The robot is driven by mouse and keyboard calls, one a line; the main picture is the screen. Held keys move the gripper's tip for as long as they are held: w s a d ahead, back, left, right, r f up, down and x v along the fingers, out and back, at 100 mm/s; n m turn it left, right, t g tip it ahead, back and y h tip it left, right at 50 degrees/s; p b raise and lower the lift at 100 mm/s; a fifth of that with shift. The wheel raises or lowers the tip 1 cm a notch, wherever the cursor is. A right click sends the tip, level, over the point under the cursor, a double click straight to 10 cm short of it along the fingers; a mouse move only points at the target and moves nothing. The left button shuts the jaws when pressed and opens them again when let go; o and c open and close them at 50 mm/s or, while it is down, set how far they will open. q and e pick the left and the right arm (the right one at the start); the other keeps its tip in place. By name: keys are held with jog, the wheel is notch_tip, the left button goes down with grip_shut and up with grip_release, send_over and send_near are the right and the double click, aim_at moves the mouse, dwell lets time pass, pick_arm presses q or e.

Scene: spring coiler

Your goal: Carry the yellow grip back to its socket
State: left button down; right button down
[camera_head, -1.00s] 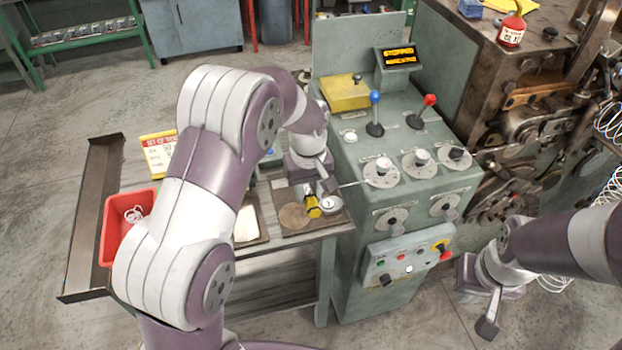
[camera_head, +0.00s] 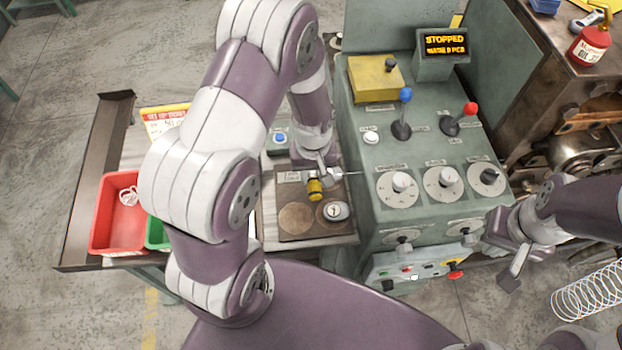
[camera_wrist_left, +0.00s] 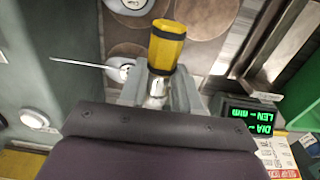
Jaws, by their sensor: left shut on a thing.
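The yellow grip (camera_head: 316,190), a short yellow cylinder with a dark collar, is held by my left gripper (camera_head: 318,172) above the dark tool board (camera_head: 284,182). In the left wrist view the grip (camera_wrist_left: 166,45) points away from the fingers. A bright metal stem (camera_wrist_left: 157,88) shows between the fingers of my left gripper (camera_wrist_left: 157,92). I cannot tell whether the grip touches the board, and I cannot make out a socket for certain. My right gripper (camera_head: 512,276) hangs at the right of the control cabinet; its jaw opening does not show clearly.
The board has a round brown recess (camera_head: 297,217) and a round gauge (camera_head: 336,211). The green control cabinet (camera_head: 400,150) with levers and dials stands close on the right. A red bin (camera_head: 112,236) and a green bin (camera_head: 156,234) stand left. A thin rod (camera_wrist_left: 80,65) projects beside the left gripper.

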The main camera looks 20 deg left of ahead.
aim_at(311, 185)
pick_arm(q)
notch_tip(311, 185, down, 5)
jog(key=shift+s+a+r+p, duration=0.1)
jog(key=shift+r+p, duration=0.05)
jog(key=shift+p, duration=0.3)
jog(key=shift+s, duration=0.15)
jog(key=shift+f, duration=0.25)
jog(key=c, duration=0.8)
grip_release()
jog(key=shift+r, duration=0.1)
